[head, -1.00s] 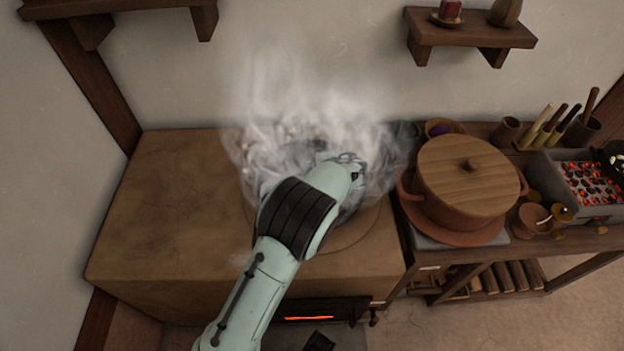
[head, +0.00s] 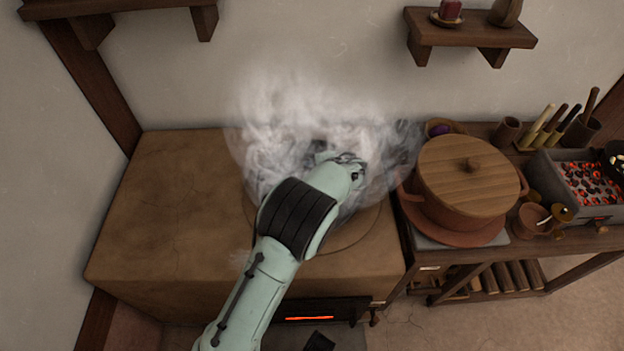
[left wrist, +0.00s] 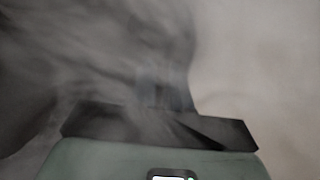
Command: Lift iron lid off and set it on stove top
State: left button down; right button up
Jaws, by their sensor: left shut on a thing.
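The stove top (head: 170,190) is a broad brown clay surface left of centre in the head view, with a round raised ring (head: 345,242) around the cooking place. Thick white steam covers that place. Dark patches in the steam belong to the iron lid or its pot; I cannot separate their outlines. My left gripper (left wrist: 165,92) shows faintly through steam in its wrist view, shut on the iron lid, whose grip point is blurred. In the head view my left forearm and the steam hide the fingers. My right gripper is out of view.
The left part of the stove top is clear. To the right, a bench holds a clay pot (head: 430,205) with a wooden lid (head: 470,180), a small brazier (head: 590,185) of glowing coals, and cups. A fire door (head: 320,310) glows at the stove front.

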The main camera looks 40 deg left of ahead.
pick_arm(q)
jog(key=shift+w+r, duration=0.1)
jog(key=shift+r, duration=0.05)
jog(key=shift+a+r, duration=0.1)
dwell(0.4)
